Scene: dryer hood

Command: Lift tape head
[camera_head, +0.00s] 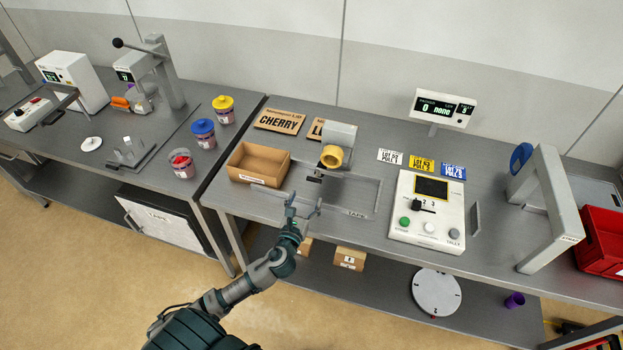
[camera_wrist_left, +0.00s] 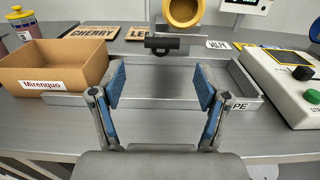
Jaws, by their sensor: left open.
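The tape head (camera_head: 338,140) is a grey block with a yellow tape roll (camera_head: 331,156) on its front, standing at the back of a recessed metal tray (camera_head: 362,195) marked TAPE. In the left wrist view the yellow roll (camera_wrist_left: 183,12) is at the top middle, with a black bar handle (camera_wrist_left: 162,43) below it. My left gripper (camera_head: 303,208) is open and empty at the tray's front edge. In the wrist view its blue-padded fingers (camera_wrist_left: 161,88) stand apart, one on each side of and nearer than the black handle, not touching it. My right gripper is out of view.
An open cardboard box (camera_head: 259,164) sits just left of the tray. A control panel (camera_head: 428,210) with buttons stands to the right. CHERRY sign (camera_head: 279,122) lies behind the box. A grey frame (camera_head: 549,205) and red crate (camera_head: 603,243) are farther right.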

